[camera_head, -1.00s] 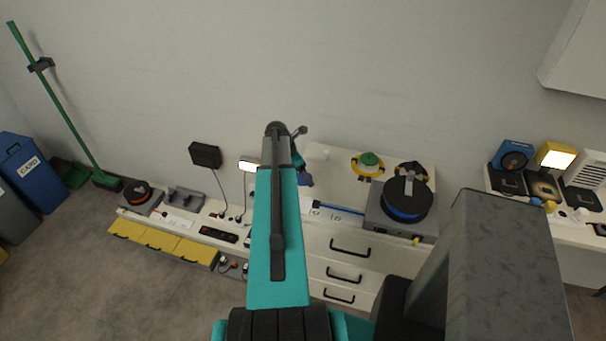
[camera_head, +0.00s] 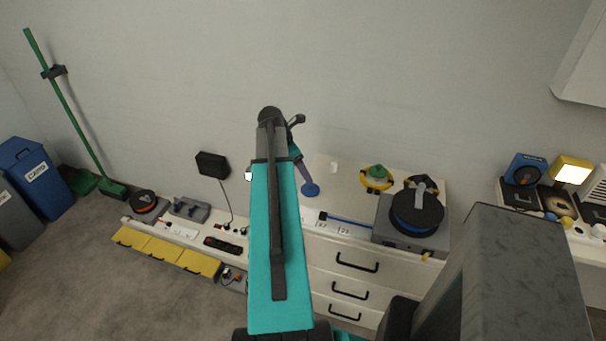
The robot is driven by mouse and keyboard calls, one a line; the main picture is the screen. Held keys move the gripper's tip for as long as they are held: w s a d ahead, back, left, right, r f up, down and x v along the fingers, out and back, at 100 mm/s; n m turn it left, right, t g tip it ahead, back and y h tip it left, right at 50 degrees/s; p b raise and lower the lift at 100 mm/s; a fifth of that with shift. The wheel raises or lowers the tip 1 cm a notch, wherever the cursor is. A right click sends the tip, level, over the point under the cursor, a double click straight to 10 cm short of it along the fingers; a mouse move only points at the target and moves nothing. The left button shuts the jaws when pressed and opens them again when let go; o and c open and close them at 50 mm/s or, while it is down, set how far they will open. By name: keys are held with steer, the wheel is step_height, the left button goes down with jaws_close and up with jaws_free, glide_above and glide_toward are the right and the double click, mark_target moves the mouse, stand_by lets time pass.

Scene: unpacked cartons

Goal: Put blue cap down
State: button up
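A round blue disc, which looks like the blue cap (camera_head: 310,190), shows over the white worktop just right of my arm. A narrow purple-blue part (camera_head: 300,165) runs down to it from the dark end of my arm. The fingers of my gripper are not clearly visible; my teal arm link hides much of that area. I cannot tell whether the blue cap is held or rests on the worktop.
The white worktop (camera_head: 345,190) over drawers carries a green-topped yellow piece (camera_head: 377,178), a small white cylinder (camera_head: 333,167) and a grey unit with a black reel (camera_head: 416,210). A blue strip (camera_head: 350,221) lies near its front edge. A power strip (camera_head: 223,245) lies left of my arm.

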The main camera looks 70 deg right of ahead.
steer(key=shift+w+a+r, duration=0.1)
steer(key=shift+a+r, duration=0.05)
steer(key=shift+r, duration=0.35)
stand_by(0.5)
steer(key=w+a+f+m+y, duration=0.1)
steer(key=w+a+f, duration=0.4)
steer(key=a+f, duration=0.45)
steer(key=w+a+f+m+y, duration=0.15)
steer(key=w+a+f, duration=0.45)
steer(key=a, duration=0.6)
steer(key=w+a+f+m, duration=0.1)
steer(key=w+a+f, duration=0.5)
steer(key=a, duration=0.5)
steer(key=s+a+f+m+g, duration=0.1)
steer(key=s+a+f, duration=0.3)
steer(key=a, duration=0.5)
steer(key=s+a+f+m, duration=0.1)
steer(key=a+f+m, duration=0.1)
steer(key=a+f, duration=0.55)
steer(key=s+a+f+m+g, duration=0.1)
steer(key=s+a+f+m, duration=0.2)
steer(key=s+a, duration=0.8)
steer(key=a+f+y, duration=0.1)
steer(key=a, duration=0.2)
steer(key=shift+s+a+g, duration=0.15)
steer(key=shift+a+g, duration=0.05)
steer(key=shift+g, duration=0.2)
steer(key=shift+f, duration=0.1)
